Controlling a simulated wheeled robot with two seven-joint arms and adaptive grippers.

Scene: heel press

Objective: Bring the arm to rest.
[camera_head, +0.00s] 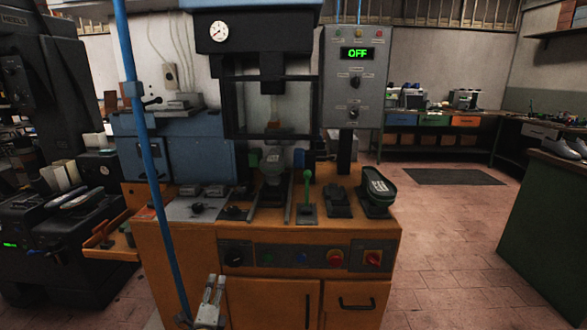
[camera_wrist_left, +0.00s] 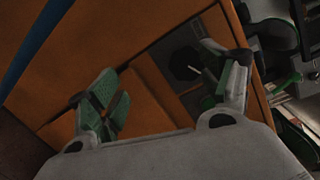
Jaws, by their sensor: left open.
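My left gripper (camera_head: 213,291) is low in the head view, in front of the orange cabinet (camera_head: 270,300). It is open, with nothing visible between its fingers. In the left wrist view the gripper's (camera_wrist_left: 165,95) two green-padded fingers stand wide apart over the cabinet front. The heel press (camera_head: 270,60) stands on the cabinet behind it, apart from the gripper. The rest of my left arm is hardly visible. My right gripper is in neither view.
A blue pole (camera_head: 158,170) runs down left of the gripper. A control box (camera_head: 354,76) reads OFF. A green lever (camera_head: 307,190) and a dark green device (camera_head: 377,190) stand on the cabinet top. A black machine (camera_head: 60,240) is at left. Tiled floor (camera_head: 450,250) is open at right.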

